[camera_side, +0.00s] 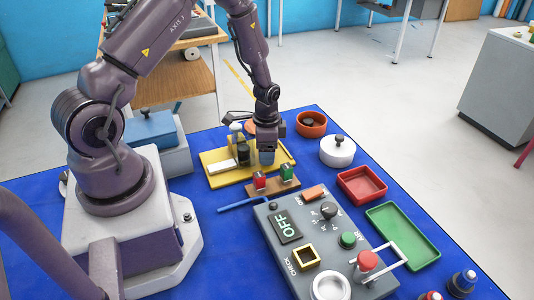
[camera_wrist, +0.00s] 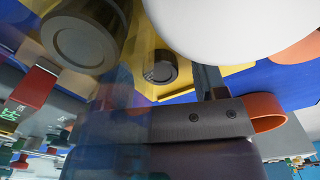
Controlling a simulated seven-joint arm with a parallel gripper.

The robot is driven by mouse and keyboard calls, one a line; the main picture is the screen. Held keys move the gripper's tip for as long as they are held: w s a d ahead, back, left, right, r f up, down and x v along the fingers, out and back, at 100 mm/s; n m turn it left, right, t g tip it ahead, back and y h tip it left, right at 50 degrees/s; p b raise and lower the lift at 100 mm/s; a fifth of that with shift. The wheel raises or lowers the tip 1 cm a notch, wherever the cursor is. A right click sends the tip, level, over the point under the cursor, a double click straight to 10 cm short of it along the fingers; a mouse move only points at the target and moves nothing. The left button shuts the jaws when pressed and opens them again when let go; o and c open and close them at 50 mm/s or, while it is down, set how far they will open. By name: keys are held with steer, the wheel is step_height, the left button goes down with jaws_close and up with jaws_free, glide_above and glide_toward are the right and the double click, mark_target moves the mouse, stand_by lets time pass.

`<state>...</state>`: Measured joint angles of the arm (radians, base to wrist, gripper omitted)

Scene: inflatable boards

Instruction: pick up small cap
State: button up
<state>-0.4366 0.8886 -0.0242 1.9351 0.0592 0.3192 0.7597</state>
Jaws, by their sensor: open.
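My gripper (camera_side: 267,154) points down over the yellow board (camera_side: 218,182) in the side view, with its fingertips low near the board. In the wrist view, a small dark round cap (camera_wrist: 160,68) with a ringed top is on the yellow surface, beyond a see-through bluish finger. It looks apart from my fingers, and nothing is visibly gripped. A larger dark round piece (camera_wrist: 84,42) lies to its left. In the side view a dark cylinder (camera_side: 243,156) stands just left of my gripper; I cannot tell which piece it is. The small cap is not clear there.
A white block (camera_side: 222,166) lies on the board. A brown stand with red and green pieces (camera_side: 273,190) is close in front. A grey control panel (camera_side: 290,222), white lidded pot (camera_side: 337,151), orange bowl (camera_side: 311,124), red tray (camera_side: 362,185) and green tray (camera_side: 404,235) stand around.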

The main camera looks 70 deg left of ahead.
steer(key=c, duration=1)
steer(key=shift+r, duration=0.15)
